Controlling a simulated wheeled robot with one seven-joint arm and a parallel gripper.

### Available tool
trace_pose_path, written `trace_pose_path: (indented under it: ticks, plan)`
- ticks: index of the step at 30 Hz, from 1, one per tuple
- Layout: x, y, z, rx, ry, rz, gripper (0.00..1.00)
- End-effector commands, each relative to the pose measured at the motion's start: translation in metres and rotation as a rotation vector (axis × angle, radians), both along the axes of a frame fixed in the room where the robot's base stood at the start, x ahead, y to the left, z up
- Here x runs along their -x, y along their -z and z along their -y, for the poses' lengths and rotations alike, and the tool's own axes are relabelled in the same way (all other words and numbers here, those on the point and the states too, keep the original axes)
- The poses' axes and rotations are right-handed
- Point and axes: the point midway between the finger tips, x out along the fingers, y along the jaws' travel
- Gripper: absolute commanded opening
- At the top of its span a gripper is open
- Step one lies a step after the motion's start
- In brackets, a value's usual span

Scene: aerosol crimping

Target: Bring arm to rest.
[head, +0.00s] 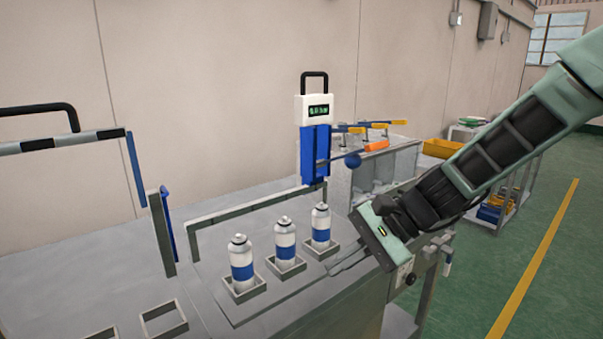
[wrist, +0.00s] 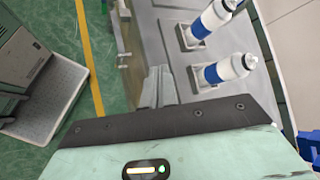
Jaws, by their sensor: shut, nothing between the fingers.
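My gripper (head: 350,261) is at the right part of the grey worktable (head: 270,213), its fingers pointing left, just right of the cans. The fingers are shut and empty; they also show in the wrist view (wrist: 158,88). Three white aerosol cans with blue bands stand upright in square holders: the left can (head: 241,263), the middle can (head: 285,245) and the right can (head: 320,226). Two cans show in the wrist view, one near the top (wrist: 213,19) and one below it (wrist: 225,71). No can is in my gripper.
A white and blue device with a green display (head: 318,109) stands behind the cans. Empty square holders (head: 164,320) are at front left. A grey box (head: 372,170) with tools on top is behind my arm. Open green floor (head: 540,240) lies right, with a yellow line.

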Motion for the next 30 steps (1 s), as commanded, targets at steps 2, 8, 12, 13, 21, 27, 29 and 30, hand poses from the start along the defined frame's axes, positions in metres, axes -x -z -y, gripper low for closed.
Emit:
trace_pose_path:
  ticks: [2,8,12,13,21,27,29,30]
  plan:
    - [0.062,-0.012,-0.009,0.142,-0.243,0.117,0.00]
    - [0.173,-0.024,0.022,0.437,-0.815,0.429,0.00]
    - [0.210,-0.032,0.051,0.563,-1.109,0.605,0.00]
    - [0.215,-0.034,0.056,0.582,-1.154,0.633,0.00]
    - [0.227,-0.037,0.072,0.640,-1.306,0.729,0.00]
    - [0.227,-0.037,0.072,0.640,-1.306,0.729,0.00]
    - [0.227,-0.037,0.072,0.640,-1.306,0.729,0.00]
    - [0.227,-0.037,0.072,0.640,-1.306,0.729,0.00]
